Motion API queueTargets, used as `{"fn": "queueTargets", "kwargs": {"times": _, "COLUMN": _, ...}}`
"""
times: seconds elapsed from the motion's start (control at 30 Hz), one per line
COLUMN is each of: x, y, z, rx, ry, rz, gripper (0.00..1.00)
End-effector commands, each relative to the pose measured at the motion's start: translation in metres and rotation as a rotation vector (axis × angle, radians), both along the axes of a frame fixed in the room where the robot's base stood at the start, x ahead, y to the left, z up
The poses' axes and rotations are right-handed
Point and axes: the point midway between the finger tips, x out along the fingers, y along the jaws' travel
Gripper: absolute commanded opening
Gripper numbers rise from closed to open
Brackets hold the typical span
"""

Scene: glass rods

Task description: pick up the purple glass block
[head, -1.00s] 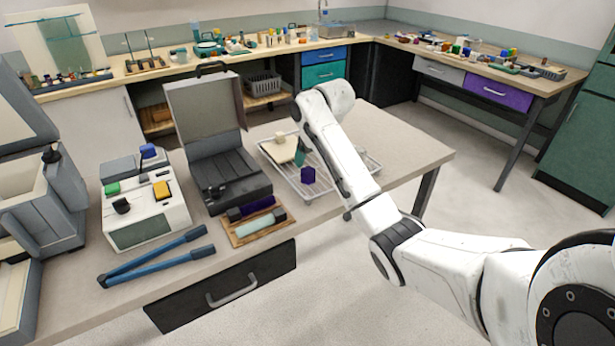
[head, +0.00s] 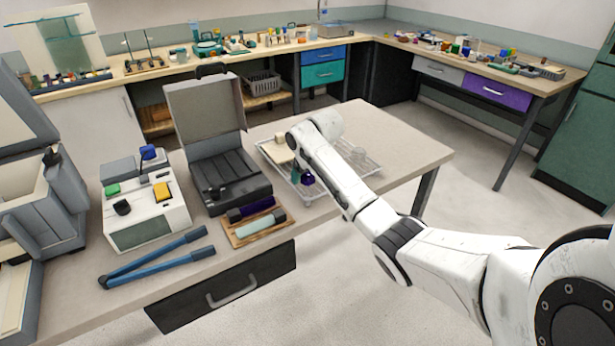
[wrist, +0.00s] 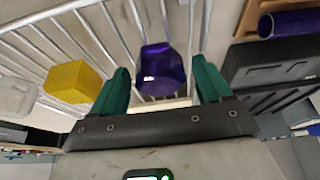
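The purple glass block (head: 307,179) sits on the white wire rack (head: 312,197) on the table. In the wrist view the purple block (wrist: 161,70) lies between the two green fingers of my gripper (wrist: 161,66), with a gap on each side. My gripper is open and empty. In the head view my arm hides most of the gripper; a green finger shows just left of the block. I cannot tell how far the fingertips are above the rack.
A yellow block (wrist: 73,82) and a clear block (wrist: 17,97) are left of the gripper in the wrist view. The open dark case (head: 230,180) stands left of the rack. A wooden tray (head: 241,240) holds a purple rod (head: 251,209) and a pale rod (head: 261,224).

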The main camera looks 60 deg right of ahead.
Motion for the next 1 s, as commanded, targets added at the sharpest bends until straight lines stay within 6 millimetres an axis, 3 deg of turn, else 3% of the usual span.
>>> {"fn": "queueTargets", "kwargs": {"times": 0.07, "x": 0.0, "y": 0.0001, "z": 0.0001, "rx": 0.0, "ry": 0.0, "rz": 0.0, "gripper": 0.7}}
{"fn": "queueTargets", "kwargs": {"times": 0.6, "x": 0.0, "y": 0.0003, "z": 0.0001, "rx": 0.001, "ry": 0.001, "rz": 0.0, "gripper": 0.18}}
{"fn": "queueTargets", "kwargs": {"times": 1.0, "x": 0.0008, "y": 0.0, "z": 0.0072, "rx": -0.001, "ry": -0.002, "rz": 0.0, "gripper": 0.17}}
